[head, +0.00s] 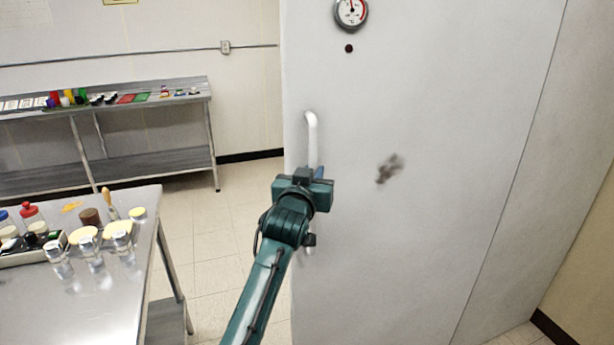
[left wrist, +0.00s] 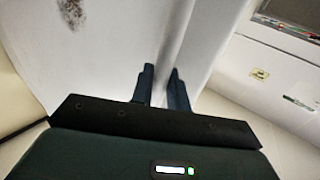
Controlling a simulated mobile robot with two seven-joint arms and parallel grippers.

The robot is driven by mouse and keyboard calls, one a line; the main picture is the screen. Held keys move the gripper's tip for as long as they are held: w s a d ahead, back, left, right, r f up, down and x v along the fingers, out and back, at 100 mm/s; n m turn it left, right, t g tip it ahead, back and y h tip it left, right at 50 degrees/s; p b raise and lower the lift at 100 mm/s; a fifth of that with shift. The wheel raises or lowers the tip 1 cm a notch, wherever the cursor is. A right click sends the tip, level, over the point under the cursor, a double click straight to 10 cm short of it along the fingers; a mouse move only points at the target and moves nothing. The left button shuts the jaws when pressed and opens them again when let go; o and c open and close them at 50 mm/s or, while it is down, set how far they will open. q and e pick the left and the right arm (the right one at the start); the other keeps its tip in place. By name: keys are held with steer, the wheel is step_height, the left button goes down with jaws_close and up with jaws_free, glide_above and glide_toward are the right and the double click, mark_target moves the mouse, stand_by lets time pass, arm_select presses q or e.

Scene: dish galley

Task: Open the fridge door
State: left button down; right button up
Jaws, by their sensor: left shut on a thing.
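The fridge door (head: 420,230) is a tall, pale grey panel filling the middle and right of the head view. Its white vertical bar handle (head: 312,130) is near the door's left edge. My left gripper (head: 318,173) is at the handle and shut on it, with the upper part of the bar showing above. My gripper and arm hide the handle's lower part. In the left wrist view the two dark fingers (left wrist: 162,86) stand close together against the pale door (left wrist: 110,45). I cannot tell whether the door is ajar. My right gripper is not in view.
A round gauge (head: 351,12) is high on the door, and a dark smudge (head: 389,168) marks it. A steel table (head: 100,300) with jars and shakers stands at the left front. A steel shelf bench (head: 150,160) is against the back wall. Tiled floor (head: 225,240) lies clear between them.

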arm_select(q)
steer(key=shift+s+d+r, duration=0.15)
steer(key=shift+s+d, duration=0.05)
steer(key=shift+d, duration=0.15)
steer(key=c, duration=1.5)
jaws_free()
steer(key=shift+w, duration=0.1)
steer(key=shift+o, duration=0.2)
steer(key=shift+a, duration=0.1)
